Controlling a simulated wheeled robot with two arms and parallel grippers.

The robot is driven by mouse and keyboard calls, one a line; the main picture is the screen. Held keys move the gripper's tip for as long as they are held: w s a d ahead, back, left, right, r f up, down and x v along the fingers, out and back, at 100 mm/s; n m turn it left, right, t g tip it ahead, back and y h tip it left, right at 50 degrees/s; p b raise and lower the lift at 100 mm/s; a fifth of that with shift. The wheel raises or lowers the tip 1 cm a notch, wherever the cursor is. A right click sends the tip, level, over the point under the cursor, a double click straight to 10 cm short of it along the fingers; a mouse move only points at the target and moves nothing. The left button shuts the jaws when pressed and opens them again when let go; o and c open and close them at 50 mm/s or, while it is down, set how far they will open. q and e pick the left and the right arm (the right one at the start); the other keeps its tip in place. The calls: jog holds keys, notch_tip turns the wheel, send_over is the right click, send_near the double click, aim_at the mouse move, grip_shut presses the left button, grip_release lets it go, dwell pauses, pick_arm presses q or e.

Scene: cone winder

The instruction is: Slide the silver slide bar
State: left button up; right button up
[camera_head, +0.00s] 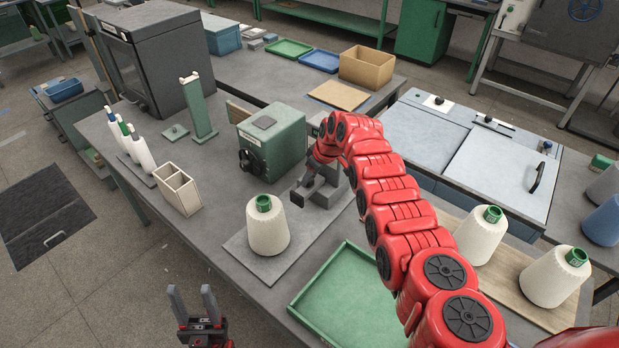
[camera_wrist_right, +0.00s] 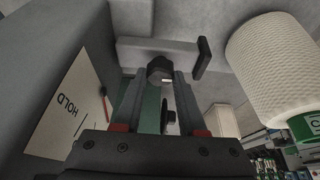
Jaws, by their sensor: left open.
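The silver slide bar shows in the right wrist view (camera_wrist_right: 135,50) as a flat grey bar with a dark upright end plate. A dark knob (camera_wrist_right: 160,67) sits at it, by my right gripper's fingertips. In the head view, my right gripper (camera_head: 318,180) is low beside the green machine box (camera_head: 270,140), partly hiding the bar. Its two fingers flank the knob in the wrist view; I cannot tell whether they press on it. My left gripper (camera_head: 194,296) is open and empty in front of the table, fingers pointing up.
A white yarn cone (camera_head: 266,228) stands on a grey mat close to the right gripper. A green tray (camera_head: 348,305) lies in front of my right arm. A cream divided box (camera_head: 178,190) is at the left.

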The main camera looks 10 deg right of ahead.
jog(key=o, duration=0.4)
jog(key=shift+w+d, duration=0.15)
jog(key=shift+d, duration=0.1)
jog(key=shift+o, duration=0.2)
jog(key=shift+r, duration=0.15)
jog(key=shift+r, duration=0.25)
jog(key=shift+s+d+r, duration=0.2)
jog(key=shift+d+r, duration=0.05)
jog(key=shift+r, duration=0.35)
jog(key=b+v, duration=0.3)
jog(key=v, duration=1.2)
jog(key=shift+s, duration=0.25)
jog(key=shift+r, duration=0.15)
